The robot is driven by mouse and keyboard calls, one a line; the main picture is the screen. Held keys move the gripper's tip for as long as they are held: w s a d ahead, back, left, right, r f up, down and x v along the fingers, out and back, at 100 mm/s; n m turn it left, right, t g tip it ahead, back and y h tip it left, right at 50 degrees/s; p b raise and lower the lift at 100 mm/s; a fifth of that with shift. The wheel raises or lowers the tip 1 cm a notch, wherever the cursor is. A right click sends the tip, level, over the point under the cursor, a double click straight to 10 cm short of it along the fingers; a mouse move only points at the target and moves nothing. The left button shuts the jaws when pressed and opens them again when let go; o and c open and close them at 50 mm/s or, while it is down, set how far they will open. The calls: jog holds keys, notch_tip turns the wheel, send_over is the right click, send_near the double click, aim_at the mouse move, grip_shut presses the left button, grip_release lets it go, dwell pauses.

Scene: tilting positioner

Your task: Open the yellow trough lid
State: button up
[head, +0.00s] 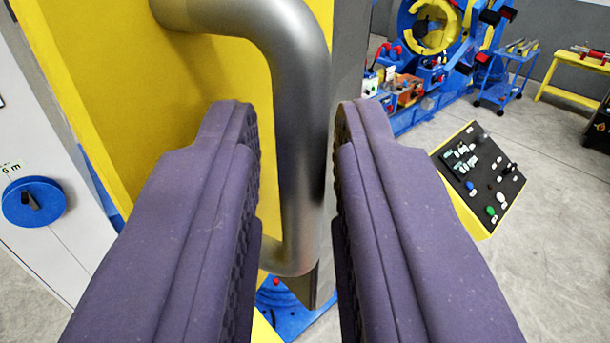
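A yellow panel (110,80), apparently the trough lid, stands steeply at the left and top of the head view. A thick grey metal bar handle (300,130) is fixed to it and bends down in front of me. My gripper (295,125) has its two purple padded fingers apart, one on each side of the handle's straight length. A gap shows between the handle and the right finger; the left finger looks close to it, and I cannot tell whether they touch. The fingers hide part of the panel's lower area.
A white cabinet with a blue dial (33,202) is at the left. A black control panel (478,172) on a yellow stand is at the right. A blue and yellow ring machine (430,30), a blue cart (508,75) and a yellow bench (575,75) stand behind. Open grey floor lies at the right.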

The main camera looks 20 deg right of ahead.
jog(key=shift+o, duration=1)
jog(key=shift+w+f, duration=0.1)
jog(key=shift+w, duration=0.2)
jog(key=shift+s, duration=0.5)
jog(key=b+v, duration=0.2)
jog(key=v, duration=0.5)
jog(key=shift+a, duration=0.1)
